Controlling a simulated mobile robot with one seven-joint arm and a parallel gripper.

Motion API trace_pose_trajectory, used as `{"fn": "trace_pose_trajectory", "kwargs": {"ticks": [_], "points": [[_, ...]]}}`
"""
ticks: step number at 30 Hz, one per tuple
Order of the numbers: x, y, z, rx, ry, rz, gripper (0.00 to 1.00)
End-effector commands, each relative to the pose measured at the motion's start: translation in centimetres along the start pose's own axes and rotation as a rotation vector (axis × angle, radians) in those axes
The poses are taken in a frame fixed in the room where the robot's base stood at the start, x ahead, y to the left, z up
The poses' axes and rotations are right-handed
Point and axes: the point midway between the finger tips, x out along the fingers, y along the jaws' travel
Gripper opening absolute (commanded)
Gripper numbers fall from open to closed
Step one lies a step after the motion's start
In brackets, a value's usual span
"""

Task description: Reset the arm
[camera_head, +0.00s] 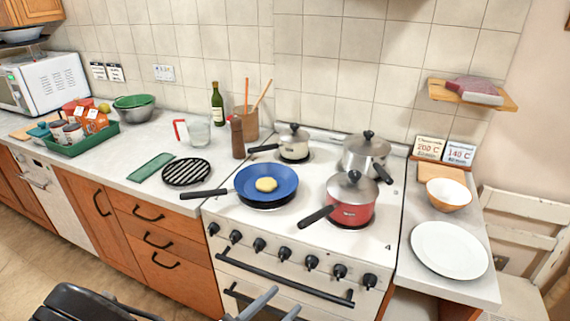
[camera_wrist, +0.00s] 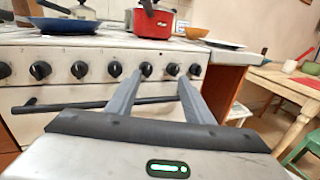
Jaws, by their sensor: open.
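My gripper (camera_head: 266,305) shows at the bottom of the head view, low in front of the stove. Its two grey fingers are apart with nothing between them. In the wrist view my gripper (camera_wrist: 156,82) points at the stove front (camera_wrist: 70,121), with the knob row and the oven handle beyond the fingertips. I cannot tell the exact gap between the fingertips and the stove. Part of my black arm shows at the lower left of the head view.
On the stove stand a blue pan (camera_head: 283,188) with a yellow round piece (camera_head: 266,184), a red pot (camera_head: 350,205), a steel pot (camera_head: 365,155) and a small pot (camera_head: 294,147). The oven handle (camera_head: 285,278) juts out. A white plate (camera_head: 449,251) lies right; a chair (camera_head: 525,215) stands beyond.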

Motion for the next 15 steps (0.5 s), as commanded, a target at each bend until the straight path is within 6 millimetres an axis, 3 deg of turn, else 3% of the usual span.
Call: {"fn": "trace_pose_trajectory", "kwargs": {"ticks": [1,6,15], "points": [[1.1,-0.8,2.5,0.070,0.058,-0.114,0.47],[3.3,-4.2,8.0,0.296,0.229,-0.456,0.47],[4.7,-9.6,17.1,0.776,0.496,-0.968,0.47]]}}
